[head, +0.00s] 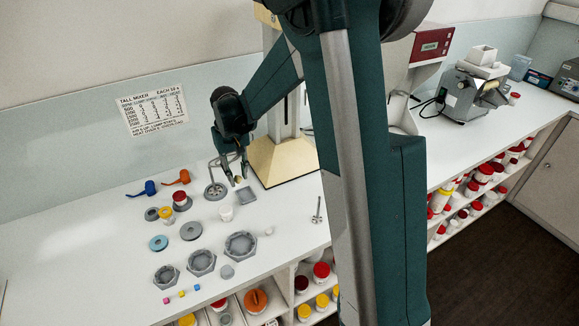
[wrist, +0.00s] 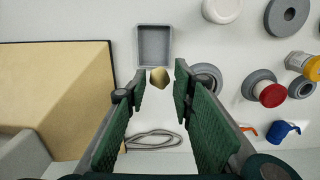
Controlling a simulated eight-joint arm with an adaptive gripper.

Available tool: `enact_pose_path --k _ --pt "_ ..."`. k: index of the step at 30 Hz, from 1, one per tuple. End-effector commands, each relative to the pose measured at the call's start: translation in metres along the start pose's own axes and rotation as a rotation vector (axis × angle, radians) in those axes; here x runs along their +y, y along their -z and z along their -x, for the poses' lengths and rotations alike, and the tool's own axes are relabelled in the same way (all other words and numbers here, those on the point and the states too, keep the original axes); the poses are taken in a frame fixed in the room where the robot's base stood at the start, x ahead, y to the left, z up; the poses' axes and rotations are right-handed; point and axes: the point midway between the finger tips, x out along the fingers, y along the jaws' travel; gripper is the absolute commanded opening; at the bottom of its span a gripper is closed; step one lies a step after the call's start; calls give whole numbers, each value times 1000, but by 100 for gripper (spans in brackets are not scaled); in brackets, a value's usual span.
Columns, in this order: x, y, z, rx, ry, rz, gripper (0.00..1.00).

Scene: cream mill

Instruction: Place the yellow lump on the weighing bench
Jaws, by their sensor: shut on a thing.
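The yellow lump (wrist: 159,77) is a small tan-yellow faceted piece between my fingertips in the wrist view. My gripper (wrist: 160,82) is shut on it with green pads. In the head view my gripper (head: 238,180) points down over the white bench (head: 110,235), with the lump small at its tips and partly hidden. A shallow grey square tray (head: 246,195) sits on the bench just below and beside the gripper; in the wrist view the tray (wrist: 154,47) lies just beyond the lump and looks empty. I cannot tell the lump's exact height.
Blue and orange scoops (head: 178,178) lie at the back. The bench's far left is clear.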

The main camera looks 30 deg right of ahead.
Motion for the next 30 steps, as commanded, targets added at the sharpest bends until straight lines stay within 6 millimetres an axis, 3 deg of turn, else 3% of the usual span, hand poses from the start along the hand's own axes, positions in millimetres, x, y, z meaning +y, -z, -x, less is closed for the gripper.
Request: enact_pose_path --k 5,11,20,30 --pt "10 -4 2 0 0 -1 15" --pt "38 -18 9 0 0 -3 15" --pt "103 -56 22 0 0 -5 15" --pt "174 -111 36 0 1 -5 15"
